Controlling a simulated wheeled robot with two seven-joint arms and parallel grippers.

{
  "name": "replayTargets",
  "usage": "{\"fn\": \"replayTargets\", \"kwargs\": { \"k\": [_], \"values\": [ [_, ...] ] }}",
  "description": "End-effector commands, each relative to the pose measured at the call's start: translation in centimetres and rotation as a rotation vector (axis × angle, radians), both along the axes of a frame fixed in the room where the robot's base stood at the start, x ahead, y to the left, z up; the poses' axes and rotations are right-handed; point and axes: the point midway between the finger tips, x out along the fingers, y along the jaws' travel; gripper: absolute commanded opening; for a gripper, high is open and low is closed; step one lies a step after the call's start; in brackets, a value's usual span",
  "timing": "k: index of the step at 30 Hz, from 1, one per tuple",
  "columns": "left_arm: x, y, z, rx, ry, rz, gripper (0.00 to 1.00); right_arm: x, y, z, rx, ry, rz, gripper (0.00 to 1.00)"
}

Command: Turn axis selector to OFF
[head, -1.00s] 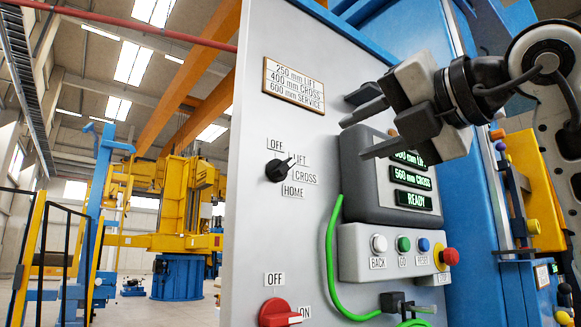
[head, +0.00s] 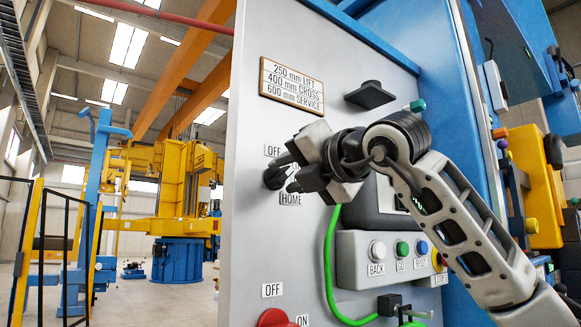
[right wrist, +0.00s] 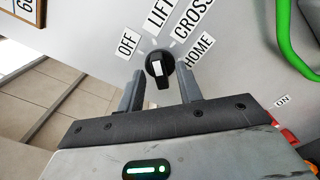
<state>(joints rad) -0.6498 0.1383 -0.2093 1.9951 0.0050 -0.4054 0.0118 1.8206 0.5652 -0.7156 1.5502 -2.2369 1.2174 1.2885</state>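The axis selector is a black rotary knob (head: 273,178) on the grey panel, partly hidden by my right gripper in the head view. It shows clearly in the right wrist view (right wrist: 159,67), with OFF, LIFT, CROSS and HOME labels around it. The OFF label (right wrist: 126,43) lies at its upper left there. My right gripper (head: 289,174) is at the knob and open, with one finger on each side of it in the right wrist view (right wrist: 159,78). Visible gaps separate the fingers from the knob. I cannot tell which label the knob points at. My left gripper is not in view.
Below the knob is a red rotary switch (head: 276,318) with OFF and ON labels. A button box (head: 347,257) with white, green and blue buttons sits beneath my right arm. A green cable (head: 328,270) hangs beside it. My arm covers most of the display housing (head: 362,212).

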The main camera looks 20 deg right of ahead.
Motion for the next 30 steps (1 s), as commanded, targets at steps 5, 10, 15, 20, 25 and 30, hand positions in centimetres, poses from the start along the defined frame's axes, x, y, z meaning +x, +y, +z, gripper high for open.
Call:
{"fn": "replayTargets", "kwargs": {
  "k": [5, 10, 15, 20, 25, 30],
  "values": [
    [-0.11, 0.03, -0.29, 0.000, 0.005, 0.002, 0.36, 0.12, 0.05, -0.06, 0.000, 0.001, 0.001, 0.35],
    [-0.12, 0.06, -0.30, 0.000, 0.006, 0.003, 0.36, 0.09, 0.05, -0.06, 0.000, 0.001, 0.001, 0.13],
    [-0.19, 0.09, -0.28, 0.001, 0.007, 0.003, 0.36, 0.07, 0.04, -0.04, 0.000, 0.001, 0.001, 0.00],
    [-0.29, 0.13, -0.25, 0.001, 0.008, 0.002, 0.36, 0.06, 0.04, -0.06, -0.011, -0.003, 0.001, 0.00],
    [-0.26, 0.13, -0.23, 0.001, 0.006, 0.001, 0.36, 0.06, 0.02, -0.07, -0.059, -0.020, 0.001, 0.00],
    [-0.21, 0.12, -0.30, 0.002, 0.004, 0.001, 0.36, 0.06, 0.02, -0.08, -0.157, -0.056, 0.001, 0.00]
  ]
}}
